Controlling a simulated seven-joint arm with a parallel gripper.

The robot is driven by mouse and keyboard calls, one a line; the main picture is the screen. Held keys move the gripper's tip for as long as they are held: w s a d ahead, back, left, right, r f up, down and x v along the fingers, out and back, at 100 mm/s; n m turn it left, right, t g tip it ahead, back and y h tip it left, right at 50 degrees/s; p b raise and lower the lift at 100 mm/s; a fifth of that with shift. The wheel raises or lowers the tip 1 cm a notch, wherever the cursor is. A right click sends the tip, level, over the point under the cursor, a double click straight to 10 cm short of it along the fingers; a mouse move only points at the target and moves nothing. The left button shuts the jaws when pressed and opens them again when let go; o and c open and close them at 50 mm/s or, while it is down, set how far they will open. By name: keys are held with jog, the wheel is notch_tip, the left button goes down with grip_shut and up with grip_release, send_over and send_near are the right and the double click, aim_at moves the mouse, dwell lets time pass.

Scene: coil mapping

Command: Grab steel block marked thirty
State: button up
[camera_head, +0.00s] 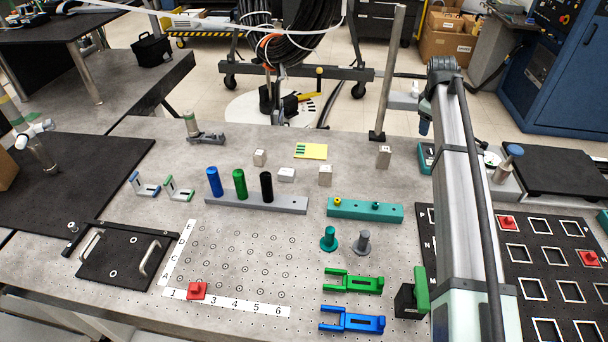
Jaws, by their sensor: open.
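Several small pale steel blocks stand on the grey table behind the middle row of parts. One block (260,157) is at the left. A lower, wider one (286,174) lies a little right of it and nearer. A third block (325,175) stands right of that one, close to the yellow pad. Another block (383,155) stands apart at the right, in front of the upright metal post. Dark marks show on some faces, but they are too small to read, so I cannot tell which is marked thirty. I do not see my gripper in this view.
A grey rack (215,201) with blue, green and black cylinders stands in front of the blocks. A teal holder (365,210) is right of it. A yellow pad (311,151) lies behind the blocks. The metal post (389,75) rises behind the rightmost block. Bare table surrounds the blocks.

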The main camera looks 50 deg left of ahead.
jog(key=s+a+n+g, duration=0.1)
jog(key=s+a+n, duration=0.1)
jog(key=s+a, duration=0.55)
jog(key=s+a+n+g, duration=0.1)
jog(key=s+a, duration=0.4)
jog(key=s, duration=0.6)
jog(key=r+n+g, duration=0.1)
jog(key=n, duration=0.3)
send_over(287, 171)
jog(key=shift+h, duration=0.4)
jog(key=f, duration=0.7)
jog(key=shift+w+a+f, duration=0.1)
jog(key=shift+a+f, duration=0.1)
jog(key=shift+f, duration=0.05)
jog(key=shift+s+d+f, duration=0.1)
jog(key=shift+f, duration=1.25)
jog(key=shift+s+d+f, duration=0.1)
jog(key=shift+f, duration=1.2)
jog(key=shift+c, duration=0.4)
jog(key=c, duration=1.1)
jog(key=shift+c, duration=0.2)
jog(key=shift+r, duration=0.15)
